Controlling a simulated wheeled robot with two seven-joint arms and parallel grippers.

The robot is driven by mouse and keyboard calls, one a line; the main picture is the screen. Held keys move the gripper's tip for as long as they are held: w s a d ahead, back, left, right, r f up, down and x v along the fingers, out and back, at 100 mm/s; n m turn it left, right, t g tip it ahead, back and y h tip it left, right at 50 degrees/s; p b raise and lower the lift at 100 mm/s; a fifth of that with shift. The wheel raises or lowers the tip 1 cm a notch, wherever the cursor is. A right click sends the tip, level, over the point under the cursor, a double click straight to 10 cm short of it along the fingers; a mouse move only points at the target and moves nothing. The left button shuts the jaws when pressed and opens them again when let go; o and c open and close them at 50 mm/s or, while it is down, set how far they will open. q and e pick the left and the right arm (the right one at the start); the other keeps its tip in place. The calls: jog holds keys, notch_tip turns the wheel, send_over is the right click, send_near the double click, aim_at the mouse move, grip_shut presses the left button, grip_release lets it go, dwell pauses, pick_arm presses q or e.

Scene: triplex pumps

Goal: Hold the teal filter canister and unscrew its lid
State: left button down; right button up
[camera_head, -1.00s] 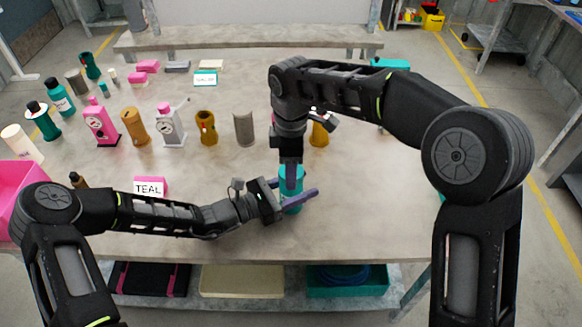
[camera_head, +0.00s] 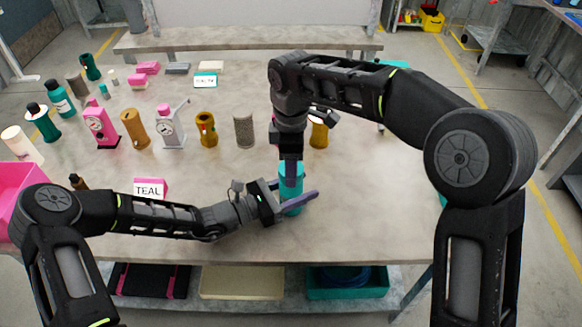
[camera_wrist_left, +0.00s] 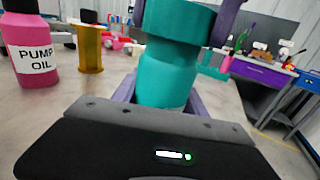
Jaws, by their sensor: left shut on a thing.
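The teal filter canister (camera_head: 298,178) stands upright near the table's front edge. It fills the middle of the left wrist view (camera_wrist_left: 168,75), with its wider teal lid (camera_wrist_left: 180,18) cut off by the top edge. My left gripper (camera_head: 289,197) comes in low from the left and is shut on the canister body, one purple finger on each side. My right gripper (camera_head: 291,172) points straight down over the canister at lid height. Its purple fingers flank the lid in the left wrist view; whether they press on it is not clear.
A pink TEAL sign (camera_head: 150,188) stands left of the canister, above my left forearm. Pumps, bottles and cylinders stand in rows behind, including a grey cylinder (camera_head: 244,130). A pink bin (camera_head: 12,185) is at the left edge. The table right of the canister is clear.

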jog(key=shift+r, duration=0.3)
jog(key=shift+r, duration=2.05)
pick_arm(q)
jog(key=c, duration=0.6)
grip_release()
jog(key=shift+o, duration=0.2)
jog(key=b+v, duration=0.2)
jog(key=v, duration=1)
pick_arm(e)
notch_tip(320, 180, down, 2)
jog(key=shift+f, duration=0.1)
